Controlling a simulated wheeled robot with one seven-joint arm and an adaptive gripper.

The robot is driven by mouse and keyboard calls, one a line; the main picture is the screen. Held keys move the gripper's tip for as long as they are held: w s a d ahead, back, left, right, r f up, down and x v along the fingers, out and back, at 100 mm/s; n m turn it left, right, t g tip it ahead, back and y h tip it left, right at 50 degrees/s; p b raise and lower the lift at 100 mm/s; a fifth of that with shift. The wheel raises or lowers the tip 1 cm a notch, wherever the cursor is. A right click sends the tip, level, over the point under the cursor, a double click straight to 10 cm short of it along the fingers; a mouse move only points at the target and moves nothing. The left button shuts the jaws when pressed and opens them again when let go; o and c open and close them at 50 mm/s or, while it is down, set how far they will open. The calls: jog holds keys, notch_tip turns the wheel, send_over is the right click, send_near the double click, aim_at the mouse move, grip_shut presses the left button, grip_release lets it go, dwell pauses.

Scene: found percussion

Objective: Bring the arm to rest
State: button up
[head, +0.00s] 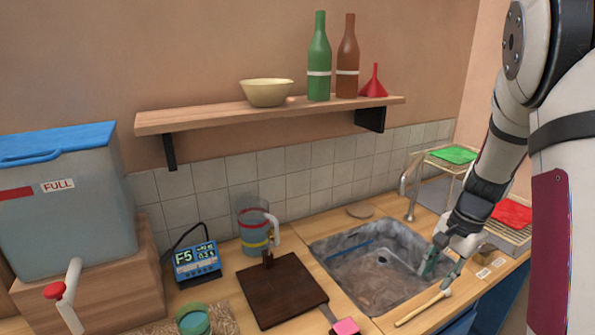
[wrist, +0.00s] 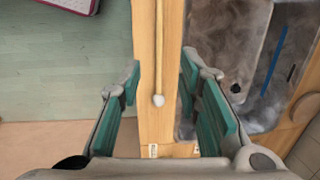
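My gripper (head: 438,279) is over the front right corner of the sink in the head view. In the wrist view my gripper (wrist: 160,75) has its two teal-padded fingers wide apart, with nothing between the pads. A thin wooden stick with a pale round tip (wrist: 158,60) lies along the counter's front strip, below the gap between the fingers and apart from them. The stick (head: 423,307) also shows at the counter's front edge in the head view. My arm comes down from the upper right.
The sink (head: 335,262) holds a blue rod (wrist: 280,52). A faucet (head: 411,195) and a dish rack (head: 510,228) stand close to my arm. A dark board (head: 275,290), a jug (head: 254,228) and a blue meter (head: 197,263) are further left. A shelf (head: 220,116) holds bottles above.

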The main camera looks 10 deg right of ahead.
jog(key=s+a+r+n+t, duration=0.2)
jog(key=s+a+r+n, duration=0.45)
jog(key=a+r, duration=0.6)
jog(key=s+a+r+n+t, duration=0.1)
jog(key=s+a+r+n, duration=0.1)
jog(key=s, duration=0.5)
jog(key=s+a+r+n+t+h, duration=0.1)
jog(key=s+a+r+n, duration=0.2)
jog(key=s+a+n, duration=0.1)
jog(key=shift+s+a+r+n, duration=0.2)
jog(key=shift+s+n, duration=0.45)
jog(key=shift+s, duration=0.75)
